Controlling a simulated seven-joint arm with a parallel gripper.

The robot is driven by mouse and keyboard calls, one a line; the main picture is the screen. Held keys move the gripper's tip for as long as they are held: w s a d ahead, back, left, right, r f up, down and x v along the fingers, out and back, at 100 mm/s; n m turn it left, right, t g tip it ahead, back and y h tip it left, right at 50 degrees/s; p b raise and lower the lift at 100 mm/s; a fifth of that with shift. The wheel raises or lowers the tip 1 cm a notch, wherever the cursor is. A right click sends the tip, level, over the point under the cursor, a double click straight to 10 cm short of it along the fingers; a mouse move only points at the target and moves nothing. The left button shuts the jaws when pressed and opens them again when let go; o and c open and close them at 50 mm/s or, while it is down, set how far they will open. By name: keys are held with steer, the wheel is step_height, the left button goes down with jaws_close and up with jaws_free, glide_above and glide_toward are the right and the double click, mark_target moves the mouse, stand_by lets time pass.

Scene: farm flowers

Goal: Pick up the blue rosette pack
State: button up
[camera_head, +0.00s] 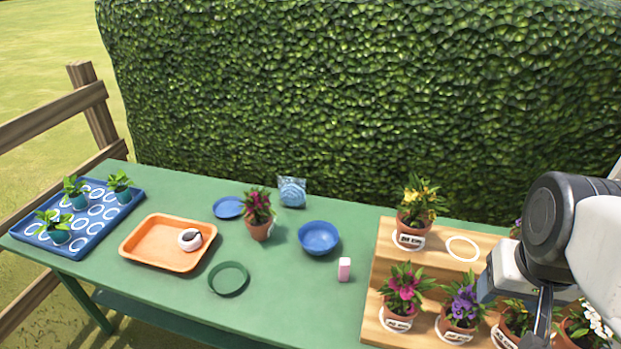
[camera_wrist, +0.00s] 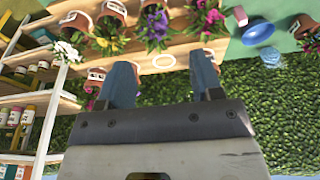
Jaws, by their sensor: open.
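The blue rosette pack (camera_head: 292,191) is a clear packet with a blue rosette in it. It stands near the back edge of the green table, behind the blue bowl and right of the magenta potted flower. It also shows small near the right side of the wrist view (camera_wrist: 270,57). My gripper (camera_wrist: 163,78) is open, with nothing between its two fingers. In the head view it is at the far right, above the wooden flower stand, well apart from the pack and partly hidden by my arm.
A hedge (camera_head: 340,90) rises behind the table (camera_head: 290,315).

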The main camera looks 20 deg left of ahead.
steer(key=m+g+y, duration=0.6)
steer(key=m+y, duration=0.6)
steer(key=y, duration=0.3)
glide_above(303, 191)
steer(key=s+d, duration=0.8)
steer(key=d, duration=0.4)
step_height(303, 191, down, 18)
steer(key=w+a+f+m+y, duration=0.1)
steer(key=w+a+f, duration=0.1)
steer(key=w+f, duration=0.1)
steer(key=w+a+f+m+t+y, duration=0.1)
steer(key=w+a+f+m, duration=0.1)
steer(key=f, duration=0.4)
steer(key=w+a+f+m+t+y, duration=0.1)
steer(key=w+a+f+m, duration=0.1)
steer(key=w+a+f, duration=0.2)
steer(key=shift+f, duration=0.3)
steer(key=shift+s, duration=0.1)
steer(key=shift+s+a, duration=0.1)
steer(key=shift+a, duration=1.15)
